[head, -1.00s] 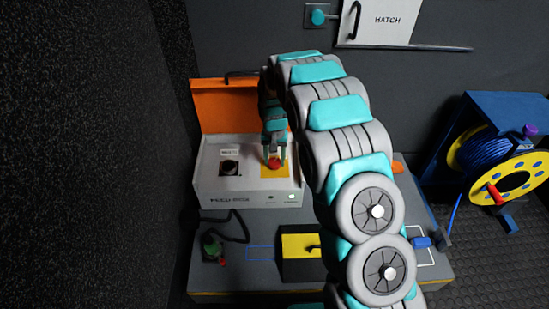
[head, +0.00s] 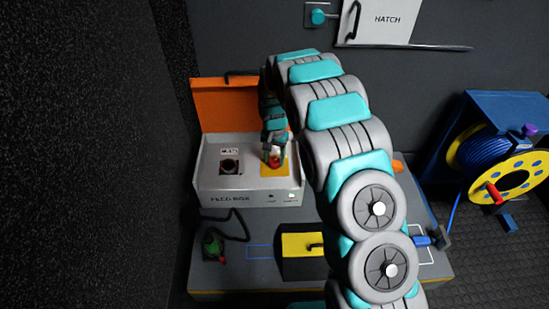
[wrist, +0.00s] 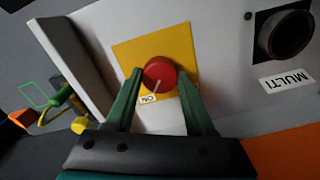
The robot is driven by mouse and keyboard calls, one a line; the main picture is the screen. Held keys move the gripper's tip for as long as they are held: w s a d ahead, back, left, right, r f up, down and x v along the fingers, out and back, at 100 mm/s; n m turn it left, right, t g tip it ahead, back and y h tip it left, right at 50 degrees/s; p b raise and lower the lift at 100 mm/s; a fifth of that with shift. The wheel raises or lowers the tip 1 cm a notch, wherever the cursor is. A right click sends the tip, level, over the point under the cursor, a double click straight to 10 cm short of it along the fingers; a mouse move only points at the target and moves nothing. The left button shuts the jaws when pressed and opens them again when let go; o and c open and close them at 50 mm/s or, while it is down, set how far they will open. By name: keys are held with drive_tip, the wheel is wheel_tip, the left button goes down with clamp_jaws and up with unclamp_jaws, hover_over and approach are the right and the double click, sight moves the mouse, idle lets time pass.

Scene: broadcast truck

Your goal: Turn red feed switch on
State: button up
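The red feed switch (wrist: 160,74) is a round red knob on a yellow plate (wrist: 127,55) on the white feed box (head: 235,198). It also shows low between my fingers in the head view (head: 274,162). A white line on the knob points toward a small label (wrist: 148,99), which seems to read ON. My gripper (wrist: 160,73) has its two green fingers on opposite sides of the knob, apparently touching it. In the head view my gripper (head: 273,155) reaches down over the plate. My arm hides part of the box's right side.
A dark round connector (wrist: 287,36) marked MULTI sits beside the yellow plate. The box's orange lid (head: 225,107) stands open behind. A blue cable reel (head: 490,160) stands right.

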sight(274, 160)
drive_tip(key=o, duration=0.4)
drive_tip(key=shift+o, duration=0.2)
drive_tip(key=shift+r, duration=0.15)
wheel_tip(274, 160, up, 7)
drive_tip(key=shift+r, duration=0.25)
idle(0.3)
